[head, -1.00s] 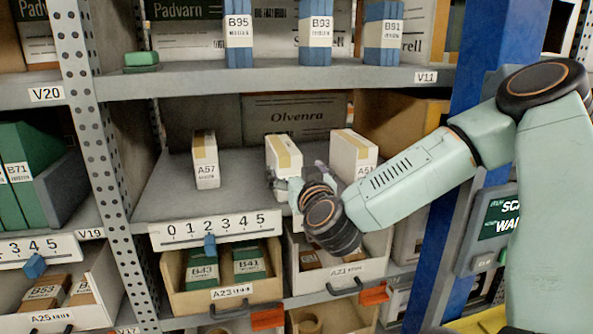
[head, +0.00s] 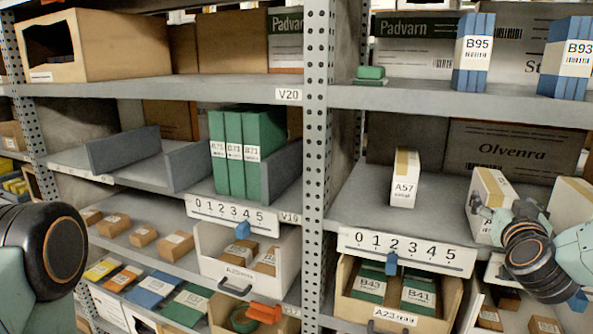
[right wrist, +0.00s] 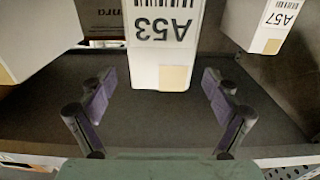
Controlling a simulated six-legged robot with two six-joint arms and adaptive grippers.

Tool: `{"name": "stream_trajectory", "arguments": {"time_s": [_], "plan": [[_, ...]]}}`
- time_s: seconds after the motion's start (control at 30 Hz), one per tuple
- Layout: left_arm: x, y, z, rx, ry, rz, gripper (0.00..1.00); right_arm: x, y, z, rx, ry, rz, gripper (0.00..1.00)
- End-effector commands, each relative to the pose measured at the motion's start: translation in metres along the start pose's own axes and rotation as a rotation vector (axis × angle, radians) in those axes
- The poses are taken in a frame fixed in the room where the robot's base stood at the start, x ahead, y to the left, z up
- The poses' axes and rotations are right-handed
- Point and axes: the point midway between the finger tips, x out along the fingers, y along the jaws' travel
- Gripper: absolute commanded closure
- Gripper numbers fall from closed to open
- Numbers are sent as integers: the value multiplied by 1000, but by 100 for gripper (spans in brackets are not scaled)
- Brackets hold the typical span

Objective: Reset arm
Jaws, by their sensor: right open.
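My right gripper (head: 506,222) is at the right edge of the head view, in front of a white box with a tan stripe (head: 488,190) on the middle shelf. In the right wrist view the right gripper (right wrist: 157,84) is open, with its two purple-padded fingers apart. The box labelled A53 (right wrist: 165,40) stands upright just beyond and between the fingertips, with no visible contact. My left arm shows only as a dark joint at the left edge of the head view; its gripper is out of view.
White box A57 (head: 403,180) stands left of the gripper, and another white box (head: 575,195) stands right. A perforated post (head: 316,150) divides the bays. A scale strip (head: 405,250) and bin A23 (head: 395,318) sit below. The shelf is bare between A57 and the gripper.

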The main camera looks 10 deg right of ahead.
Motion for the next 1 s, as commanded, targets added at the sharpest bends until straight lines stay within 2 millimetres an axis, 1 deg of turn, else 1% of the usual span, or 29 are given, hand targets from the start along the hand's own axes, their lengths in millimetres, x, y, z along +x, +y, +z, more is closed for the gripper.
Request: {"name": "stream_trajectory", "arguments": {"time_s": [0.03, 0.1, 0.3, 0.5, 0.67, 1.0], "plan": [[0, 0, 0, 0, 0, 0, 60, 8, 0, 0, -5, 1, 1, 11], [0, 0, 0, 0, 0, 0, 60, 18, 0, 0, -5, 1, 2, 11], [0, 0, 0, 0, 0, 0, 60, 46, 0, 0, -4, 1, 0, 11], [0, 0, 0, 0, 0, 0, 60, 62, 0, 1, 0, -1, 1, 11], [0, 0, 0, 0, 0, 0, 60, 67, 0, 0, 1, 0, 1, 11], [0, 0, 0, 1, 0, 0, 60, 67, 0, 0, 1, -1, 0, 11]]}}
